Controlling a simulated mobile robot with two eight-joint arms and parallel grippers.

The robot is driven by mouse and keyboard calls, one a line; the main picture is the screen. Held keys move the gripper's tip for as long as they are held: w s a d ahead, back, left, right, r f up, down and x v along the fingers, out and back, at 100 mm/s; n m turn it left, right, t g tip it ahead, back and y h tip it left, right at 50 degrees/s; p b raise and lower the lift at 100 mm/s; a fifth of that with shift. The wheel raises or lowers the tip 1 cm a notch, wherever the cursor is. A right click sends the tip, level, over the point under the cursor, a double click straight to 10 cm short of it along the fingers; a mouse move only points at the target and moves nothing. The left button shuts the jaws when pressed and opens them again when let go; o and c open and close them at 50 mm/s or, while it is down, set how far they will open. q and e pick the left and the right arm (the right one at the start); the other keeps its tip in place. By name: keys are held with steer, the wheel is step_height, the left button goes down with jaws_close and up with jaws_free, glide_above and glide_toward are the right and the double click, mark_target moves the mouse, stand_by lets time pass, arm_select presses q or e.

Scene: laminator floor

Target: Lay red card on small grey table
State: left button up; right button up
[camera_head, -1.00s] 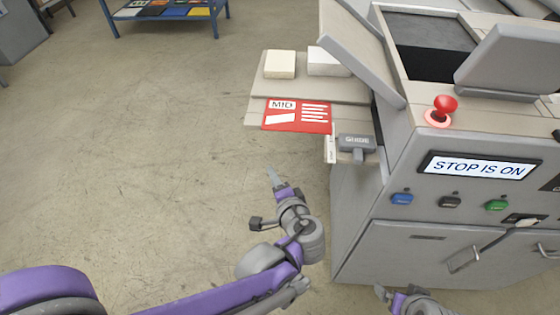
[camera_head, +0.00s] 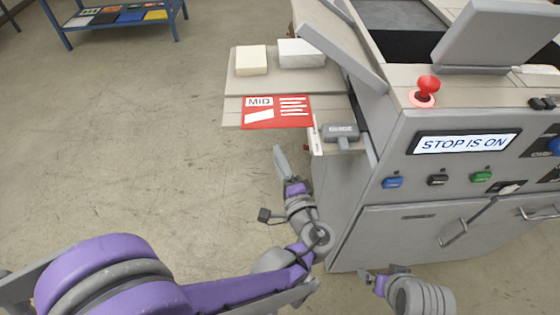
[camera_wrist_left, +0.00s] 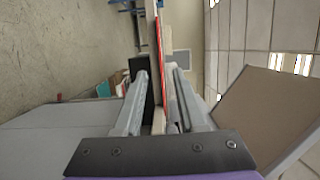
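The red card (camera_head: 277,111), marked MID, lies flat on the front part of the beige side shelf (camera_head: 232,112) of the machine and juts slightly over its front edge. My left gripper (camera_head: 281,160) is in front of and below the card, apart from it in the head view. In the left wrist view its two fingers (camera_wrist_left: 160,105) are parted, with the card's thin red edge (camera_wrist_left: 159,50) seen edge-on beyond the gap. My right gripper (camera_head: 380,277) is low before the machine; its opening is unclear. I cannot identify a small grey table.
A cream block (camera_head: 251,60) and a white block (camera_head: 301,53) sit behind the card. The grey GUIDE block (camera_head: 341,132) is right of it. The machine (camera_head: 350,190) reads STOP IS ON. A blue table (camera_head: 115,20) stands far left. The left floor is clear.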

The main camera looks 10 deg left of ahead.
mark_target(265, 128)
arm_select(q)
steer(key=x, duration=1)
steer(key=shift+p, duration=0.3)
jaws_close()
stand_by(1.0)
